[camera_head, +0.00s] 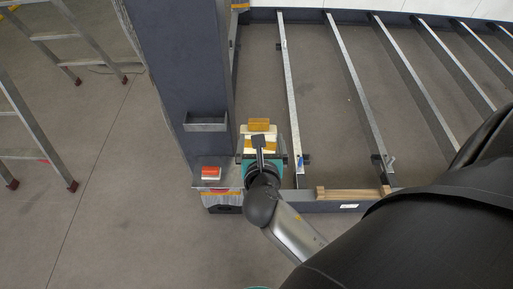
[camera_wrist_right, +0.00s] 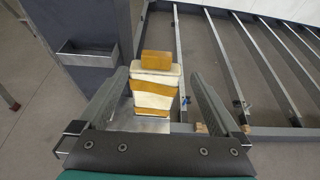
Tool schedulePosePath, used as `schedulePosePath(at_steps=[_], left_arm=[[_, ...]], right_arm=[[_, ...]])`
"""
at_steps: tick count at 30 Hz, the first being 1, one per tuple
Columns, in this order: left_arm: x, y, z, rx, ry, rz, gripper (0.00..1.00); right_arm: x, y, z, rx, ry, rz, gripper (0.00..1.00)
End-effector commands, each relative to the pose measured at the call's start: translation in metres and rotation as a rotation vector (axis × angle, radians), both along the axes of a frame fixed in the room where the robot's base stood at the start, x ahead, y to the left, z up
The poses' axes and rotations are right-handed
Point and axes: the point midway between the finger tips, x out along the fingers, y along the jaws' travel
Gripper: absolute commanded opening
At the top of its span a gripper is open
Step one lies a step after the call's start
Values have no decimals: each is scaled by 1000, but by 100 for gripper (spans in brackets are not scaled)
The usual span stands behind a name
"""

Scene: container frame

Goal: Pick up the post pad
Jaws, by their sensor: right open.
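A striped yellow-and-white block piece (camera_wrist_right: 153,98) with a separate-looking yellow block (camera_wrist_right: 156,61) at its far end lies near the foot of the dark post. It may be the post pad; no label confirms this. In the head view the yellow block (camera_head: 259,125) shows, and the striped piece is partly hidden by my right gripper (camera_head: 264,160). In the wrist view my right gripper (camera_wrist_right: 158,78) is open, with one finger on each side of the striped piece. I cannot tell whether the fingers touch it. My left gripper is out of view.
The dark post (camera_head: 185,75) stands at left with a small metal tray (camera_head: 206,122). A red-and-white box (camera_head: 211,173) sits on the ledge at its foot. Metal crossbars (camera_head: 290,100) lie to the right. A wooden strip (camera_head: 350,194) lies on the front rail. Ladders (camera_head: 60,35) stand at left.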

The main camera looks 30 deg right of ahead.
Motion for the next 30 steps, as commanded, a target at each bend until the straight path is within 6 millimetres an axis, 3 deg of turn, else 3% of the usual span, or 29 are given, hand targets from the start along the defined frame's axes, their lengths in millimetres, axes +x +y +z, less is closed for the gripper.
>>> schedulePosePath(at_steps=[6,16,24,30], left_arm=[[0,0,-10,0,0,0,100],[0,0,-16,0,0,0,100],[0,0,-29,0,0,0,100],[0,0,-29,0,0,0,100]], right_arm=[[35,-21,-18,1,-2,-2,100],[55,-32,-30,2,0,-3,100],[84,-45,-48,4,-1,-2,100],[89,-48,-50,3,0,-1,100]])
